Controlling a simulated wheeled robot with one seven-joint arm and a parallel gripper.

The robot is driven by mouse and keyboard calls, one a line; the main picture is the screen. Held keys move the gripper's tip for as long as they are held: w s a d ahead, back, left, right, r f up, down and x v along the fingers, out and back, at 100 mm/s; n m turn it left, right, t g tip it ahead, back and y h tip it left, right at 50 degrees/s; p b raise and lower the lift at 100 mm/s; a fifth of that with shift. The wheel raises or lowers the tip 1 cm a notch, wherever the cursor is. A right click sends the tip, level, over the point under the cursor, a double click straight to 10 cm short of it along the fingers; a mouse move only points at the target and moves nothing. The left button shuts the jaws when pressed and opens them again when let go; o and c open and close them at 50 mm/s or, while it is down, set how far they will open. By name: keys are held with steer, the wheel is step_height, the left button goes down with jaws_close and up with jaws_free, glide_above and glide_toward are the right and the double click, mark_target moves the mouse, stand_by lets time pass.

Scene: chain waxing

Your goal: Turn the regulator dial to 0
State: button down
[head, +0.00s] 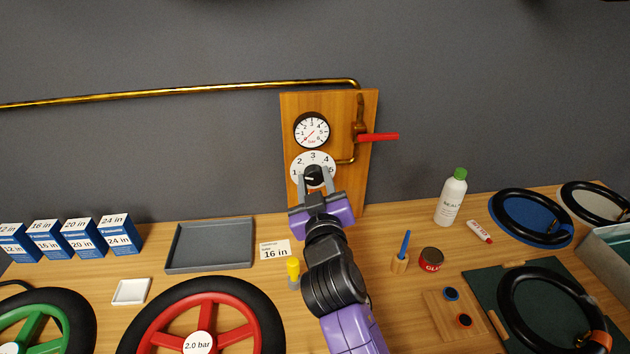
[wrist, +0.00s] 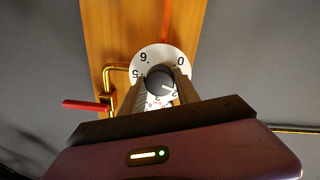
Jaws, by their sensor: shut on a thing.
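The regulator dial has a black knob (head: 313,173) on a round white number plate (head: 300,160), low on a wooden board (head: 345,105). My gripper (head: 315,183) reaches it from below, with its fingers on either side of the knob. In the wrist view my gripper (wrist: 160,88) is shut on the knob (wrist: 158,76). A white mark on the knob points to the lower right there, away from the 0 (wrist: 180,62). The exact number it points to is hard to tell. The fingers hide part of the plate.
Above the dial is a round pressure gauge (head: 312,131); its needle is too small to read. A red lever (head: 379,137) sticks out right, on a brass pipe (head: 180,93). Below, the bench holds wheels, blue boxes (head: 75,238), a grey tray (head: 210,245) and a bottle (head: 451,200).

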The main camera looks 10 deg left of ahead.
steer(key=n+p, duration=0.1)
steer(key=n, duration=0.5)
steer(key=shift+n+p, duration=0.3)
steer(key=n+p, duration=0.2)
steer(key=n, duration=0.4)
steer(key=shift+f, duration=0.1)
stand_by(0.3)
steer(key=c, duration=0.9)
jaws_free()
steer(key=v, duration=0.7)
steer(key=shift+s, duration=0.35)
steer(key=shift+d, duration=0.15)
